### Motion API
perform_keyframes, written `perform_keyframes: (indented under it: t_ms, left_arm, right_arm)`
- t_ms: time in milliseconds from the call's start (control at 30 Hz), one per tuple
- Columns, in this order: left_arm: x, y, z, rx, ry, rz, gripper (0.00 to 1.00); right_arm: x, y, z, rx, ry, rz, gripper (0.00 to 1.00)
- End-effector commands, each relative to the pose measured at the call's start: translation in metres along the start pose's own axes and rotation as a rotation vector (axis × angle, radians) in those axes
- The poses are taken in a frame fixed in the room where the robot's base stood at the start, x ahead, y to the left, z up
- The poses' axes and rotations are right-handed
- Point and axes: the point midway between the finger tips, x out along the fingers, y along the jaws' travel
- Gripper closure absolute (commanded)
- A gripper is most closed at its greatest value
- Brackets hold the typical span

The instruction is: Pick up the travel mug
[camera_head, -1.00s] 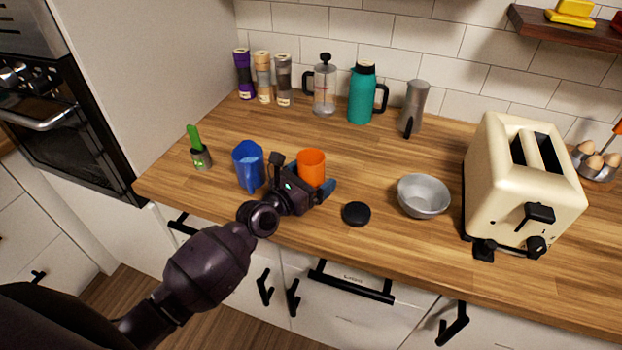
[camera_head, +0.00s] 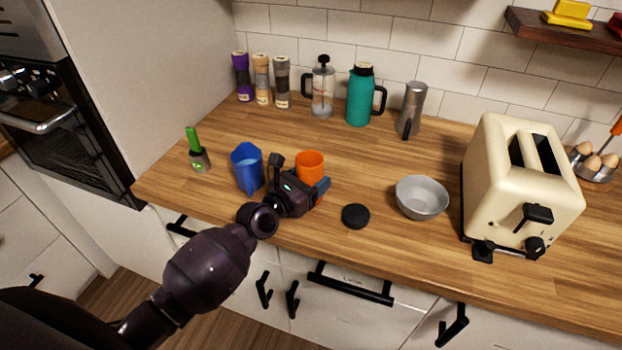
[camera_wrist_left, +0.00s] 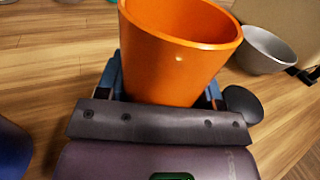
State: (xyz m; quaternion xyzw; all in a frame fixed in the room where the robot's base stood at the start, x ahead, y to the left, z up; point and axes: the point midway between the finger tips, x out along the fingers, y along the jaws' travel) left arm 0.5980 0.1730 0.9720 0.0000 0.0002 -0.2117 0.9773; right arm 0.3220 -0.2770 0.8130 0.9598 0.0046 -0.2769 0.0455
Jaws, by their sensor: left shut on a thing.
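The travel mug is the open, lidless orange cup (camera_head: 309,163) on the front left part of the wooden counter. It fills the upper middle of the left wrist view (camera_wrist_left: 178,55), upright with its open rim towards the camera. My left gripper (camera_head: 309,188) is shut on the orange mug, with a blue finger on each side of its body. The gripper hides the mug's lower part and base, so I cannot tell whether it touches the counter. A round black lid (camera_head: 355,216) lies flat on the counter to the right. My right gripper is not in view.
A blue jug (camera_head: 247,168) stands close to the left of my gripper. A grey bowl (camera_head: 421,198) and a cream toaster (camera_head: 520,185) are to the right. Jars, a French press and a teal flask (camera_head: 360,97) line the back. The counter behind the mug is clear.

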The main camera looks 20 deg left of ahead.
Motion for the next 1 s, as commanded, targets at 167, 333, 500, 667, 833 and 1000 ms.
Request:
perform_keyframes:
  t_ms: [167, 333, 500, 667, 833, 1000]
  left_arm:
    - [0.0, 0.0, 0.006, -0.001, -0.003, 0.001, 0.71]
    - [0.001, -0.001, 0.015, -0.001, -0.004, 0.0, 0.71]
    - [0.0, -0.001, 0.03, -0.002, -0.004, 0.001, 0.71]
    - [0.001, -0.001, 0.047, -0.003, -0.005, 0.0, 0.71]
    - [0.0, -0.001, 0.066, -0.001, -0.005, 0.0, 0.71]
    - [0.0, 0.0, 0.086, -0.002, -0.005, 0.0, 0.71]
  right_arm:
    - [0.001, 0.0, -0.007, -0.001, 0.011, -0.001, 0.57]
    - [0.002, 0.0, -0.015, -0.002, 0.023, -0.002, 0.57]
    - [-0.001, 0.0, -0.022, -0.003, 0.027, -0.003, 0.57]
    - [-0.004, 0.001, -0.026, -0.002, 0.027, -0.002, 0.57]
    - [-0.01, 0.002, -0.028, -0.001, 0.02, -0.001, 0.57]
    - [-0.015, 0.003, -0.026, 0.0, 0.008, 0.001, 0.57]
